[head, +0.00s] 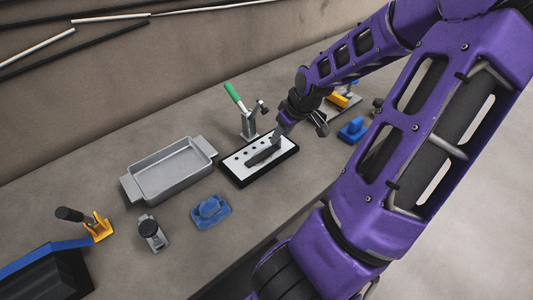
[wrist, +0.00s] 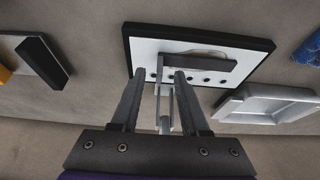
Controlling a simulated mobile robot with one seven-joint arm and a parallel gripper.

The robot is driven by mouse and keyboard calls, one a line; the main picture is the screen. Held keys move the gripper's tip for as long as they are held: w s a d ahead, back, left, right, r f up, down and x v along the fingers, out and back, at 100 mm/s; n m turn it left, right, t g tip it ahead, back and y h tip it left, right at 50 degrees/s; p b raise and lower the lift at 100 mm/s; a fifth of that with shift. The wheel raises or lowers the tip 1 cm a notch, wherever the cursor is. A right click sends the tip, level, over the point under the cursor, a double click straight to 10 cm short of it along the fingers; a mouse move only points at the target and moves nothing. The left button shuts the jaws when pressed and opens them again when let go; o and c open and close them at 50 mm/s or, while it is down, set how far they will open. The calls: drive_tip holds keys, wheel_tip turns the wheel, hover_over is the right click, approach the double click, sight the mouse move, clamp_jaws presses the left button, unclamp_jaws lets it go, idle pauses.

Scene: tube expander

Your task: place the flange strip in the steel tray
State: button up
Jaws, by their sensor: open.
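The flange strip (head: 263,155) is a dark grey bar lying on a white, black-edged plate (head: 236,170) with a row of dark holes. The strip also shows in the wrist view (wrist: 196,62), across the plate there (wrist: 258,52). The steel tray (head: 166,172) is a shallow grey pan with two end handles, left of the plate; its near part shows at the right of the wrist view (wrist: 262,106). My gripper (head: 287,129) is above the right end of the plate. In the wrist view its fingers (wrist: 158,76) are apart, pointing toward the strip. Contact with the strip cannot be told.
A green-handled lever tool (head: 247,118) stands just behind the plate. A small clamp (head: 152,233), a yellow tool (head: 98,228) and a dark bin (head: 45,275) are at left. Bench between tray and wall is clear.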

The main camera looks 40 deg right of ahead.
drive_tip(key=x, duration=0.2)
drive_tip(key=shift+f+b, duration=0.3)
drive_tip(key=shift+b, duration=0.05)
clamp_jaws()
